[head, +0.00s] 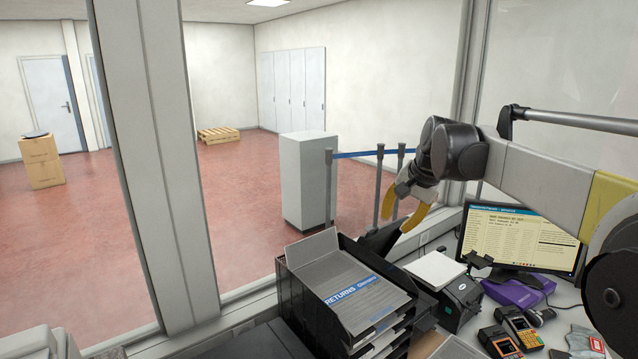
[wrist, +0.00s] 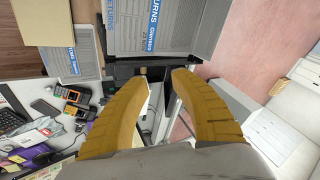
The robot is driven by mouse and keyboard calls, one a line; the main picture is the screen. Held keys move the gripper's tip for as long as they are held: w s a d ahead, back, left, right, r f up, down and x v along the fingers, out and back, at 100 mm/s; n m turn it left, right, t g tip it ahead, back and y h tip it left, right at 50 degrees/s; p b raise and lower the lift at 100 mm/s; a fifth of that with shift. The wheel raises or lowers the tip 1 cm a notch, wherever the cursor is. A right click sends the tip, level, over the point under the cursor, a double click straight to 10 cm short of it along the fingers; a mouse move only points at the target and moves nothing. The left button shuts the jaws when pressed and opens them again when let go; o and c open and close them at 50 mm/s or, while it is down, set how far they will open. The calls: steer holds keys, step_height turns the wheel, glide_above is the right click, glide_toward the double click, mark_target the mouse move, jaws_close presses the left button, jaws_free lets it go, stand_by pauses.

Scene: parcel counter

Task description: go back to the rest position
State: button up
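My gripper (head: 401,213) is raised above the counter near the window, to the right of the black letter tray stack (head: 297,300). In the wrist view, the two yellow fingers of my gripper (wrist: 157,78) stand apart with nothing held between them.
A monitor (head: 518,240), a black label printer (head: 459,300), a purple box (head: 514,291) and card terminals (head: 520,327) crowd the counter on the right. A window post (head: 157,150) stands at left. A grey pedestal (head: 305,180) and barrier posts stand beyond the counter.

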steer(key=s+a+f+n+t+h+b, duration=0.15)
steer(key=s+f, duration=0.25)
steer(key=s, duration=0.6)
steer(key=s+f+n+g+b, duration=0.1)
steer(key=s+f+n+b, duration=0.15)
steer(key=s, duration=0.65)
steer(key=s+f+n+t+b, duration=0.1)
steer(key=s+f+n+b, duration=0.2)
steer(key=s+f, duration=1.2)
steer(key=shift+s+d+f+b, duration=0.35)
steer(key=shift+s+b, duration=0.05)
steer(key=shift+b, duration=0.65)
steer(key=shift+t+h, duration=0.25)
